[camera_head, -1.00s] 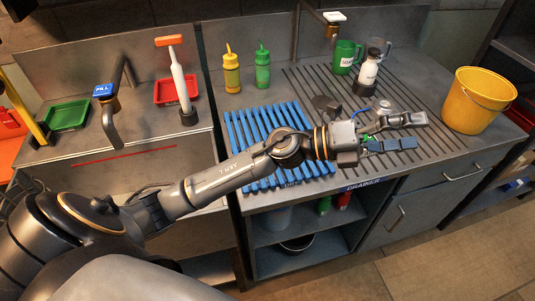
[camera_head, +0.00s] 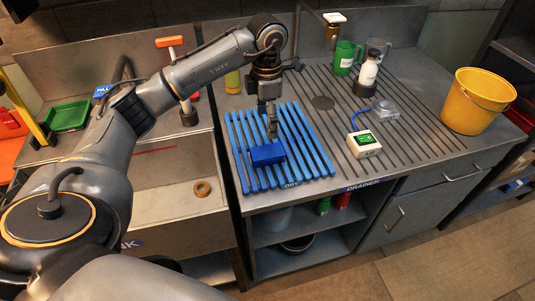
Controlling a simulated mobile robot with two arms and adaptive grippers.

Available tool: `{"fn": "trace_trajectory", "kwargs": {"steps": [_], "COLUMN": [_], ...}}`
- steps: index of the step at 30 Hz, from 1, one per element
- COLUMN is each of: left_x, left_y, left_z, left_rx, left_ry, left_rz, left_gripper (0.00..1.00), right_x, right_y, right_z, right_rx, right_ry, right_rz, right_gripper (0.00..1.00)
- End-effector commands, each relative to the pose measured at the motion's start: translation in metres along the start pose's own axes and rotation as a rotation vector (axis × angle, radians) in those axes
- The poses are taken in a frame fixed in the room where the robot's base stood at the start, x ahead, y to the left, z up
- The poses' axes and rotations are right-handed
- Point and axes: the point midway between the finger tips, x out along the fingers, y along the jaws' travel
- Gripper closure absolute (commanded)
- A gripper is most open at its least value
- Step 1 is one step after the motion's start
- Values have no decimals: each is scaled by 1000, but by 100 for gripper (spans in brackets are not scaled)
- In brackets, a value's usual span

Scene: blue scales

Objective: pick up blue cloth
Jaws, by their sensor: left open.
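A small dark-blue block-shaped thing, which looks like the folded blue cloth (camera_head: 267,154), lies on the blue slatted rack (camera_head: 318,158), near its middle. My left gripper (camera_head: 271,132) points down over the rack, right at the cloth's far edge. It is open, but its fingers show nearly edge-on, and I cannot tell whether a finger touches the cloth. Part of the rack is hidden behind the gripper. My right gripper is not in view.
A switch box (camera_head: 365,150) with a green top and a blue cable to a small clear-topped device (camera_head: 386,109) stands right of the rack. A white bottle (camera_head: 367,73), green mug (camera_head: 345,58) and yellow bucket (camera_head: 476,101) stand beyond. A tan ring (camera_head: 202,189) lies in the sink.

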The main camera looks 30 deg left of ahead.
Motion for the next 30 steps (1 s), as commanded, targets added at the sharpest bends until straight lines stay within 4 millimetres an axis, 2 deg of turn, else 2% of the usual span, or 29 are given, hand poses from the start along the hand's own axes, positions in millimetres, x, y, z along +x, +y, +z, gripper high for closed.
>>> {"fn": "trace_trajectory", "kwargs": {"steps": [3,9,14,17,20,24,30], "left_x": [25,57,67,76,91,111,118], "left_y": [-2,-2,-2,-4,-5,-5,-4], "left_z": [-1,1,1,1,0,1,1], "left_rx": [1,3,3,3,3,2,4], "left_ry": [4,-1,-3,0,0,-2,-3], "left_rz": [-5,-5,-3,-6,-7,-5,-2], "left_gripper": [21,21,21,21,21,21,21], "right_x": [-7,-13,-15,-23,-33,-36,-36], "right_y": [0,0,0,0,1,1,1], "right_z": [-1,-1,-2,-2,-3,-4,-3], "right_rx": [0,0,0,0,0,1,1], "right_ry": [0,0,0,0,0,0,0], "right_rz": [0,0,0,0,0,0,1], "right_gripper": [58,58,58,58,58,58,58]}}
